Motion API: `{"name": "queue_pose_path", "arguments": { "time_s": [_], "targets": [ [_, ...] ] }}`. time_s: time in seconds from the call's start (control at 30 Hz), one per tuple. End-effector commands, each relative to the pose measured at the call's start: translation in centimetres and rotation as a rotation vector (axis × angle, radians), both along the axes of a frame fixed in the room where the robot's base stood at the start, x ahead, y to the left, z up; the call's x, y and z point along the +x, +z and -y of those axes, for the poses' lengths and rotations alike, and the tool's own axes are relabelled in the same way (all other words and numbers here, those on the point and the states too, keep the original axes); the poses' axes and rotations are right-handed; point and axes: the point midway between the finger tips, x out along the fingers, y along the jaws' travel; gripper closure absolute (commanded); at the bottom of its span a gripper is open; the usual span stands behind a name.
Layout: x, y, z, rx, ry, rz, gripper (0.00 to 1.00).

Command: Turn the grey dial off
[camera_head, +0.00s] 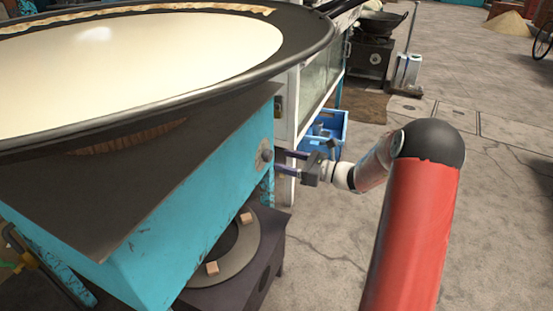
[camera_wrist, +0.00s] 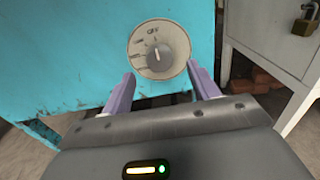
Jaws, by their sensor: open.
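The grey dial (camera_wrist: 158,50) is a round knob on a pale plate, mounted on the turquoise stove side (camera_wrist: 70,60). "OFF" is marked at the top of the plate, and the knob's pointer looks roughly upright; its exact setting is too small to read. In the head view the dial (camera_head: 265,155) is small and seen from the side on the turquoise panel. My gripper (camera_wrist: 160,88) is open, its purple fingers on either side below the dial in the wrist view, with nothing between them. In the head view my gripper (camera_head: 283,162) points left at the panel, close to the dial.
A wide black pan (camera_head: 310,40) of milk overhangs the turquoise stove. A dark burner (camera_head: 255,245) stands below. A blue crate (camera_head: 330,128) and a grey cabinet (camera_wrist: 265,40) with a padlock (camera_wrist: 305,20) are nearby. The paved floor at right is open.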

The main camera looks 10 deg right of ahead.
Motion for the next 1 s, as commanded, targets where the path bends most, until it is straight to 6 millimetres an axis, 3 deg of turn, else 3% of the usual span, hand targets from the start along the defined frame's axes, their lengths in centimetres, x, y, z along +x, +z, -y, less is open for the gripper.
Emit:
{"name": "queue_pose_path", "arguments": {
  "time_s": [0.2, 0.7, 0.87, 1.0],
  "targets": [
    [-1.6, 0.0, 2.1, 0.0, 0.0, 0.0, 0.4],
    [-1.8, 0.1, 2.3, -0.003, 0.004, 0.001, 0.4],
    [-3.5, 1.3, -0.3, -0.121, 0.088, 0.031, 0.4],
    [-8.1, 3.3, -5.1, -0.392, 0.276, 0.116, 0.4]
  ]
}}
